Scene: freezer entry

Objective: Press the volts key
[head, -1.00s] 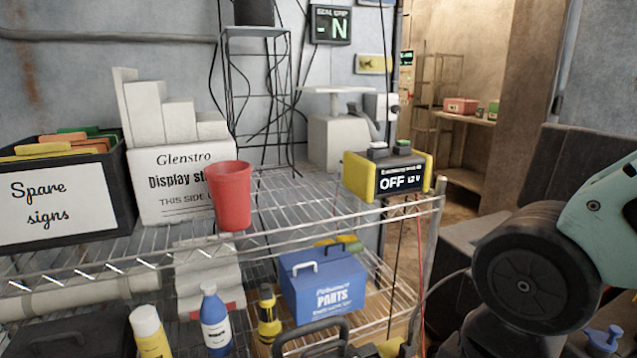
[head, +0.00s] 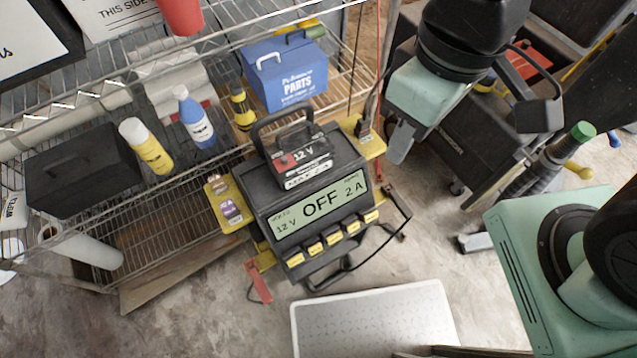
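A dark battery charger (head: 300,195) with yellow sides stands at the wire rack's front. Its pale green screen (head: 319,208) reads 12 V, OFF and 2 A. A row of several yellow keys (head: 333,239) runs below the screen; their labels are too small to read, so I cannot tell which is the volts key. A small battery (head: 300,163) marked 12 V sits on top of the charger. My gripper (head: 400,145) points down at the upper right, to the right of the charger and apart from the keys. Its finger opening is not clear.
A red clamp (head: 258,283) and cables hang around the charger. A pale perforated platform (head: 375,322) lies in front. A blue parts box (head: 285,75) and several bottles (head: 195,118) stand on the rack behind. A dark cart (head: 480,130) is at right.

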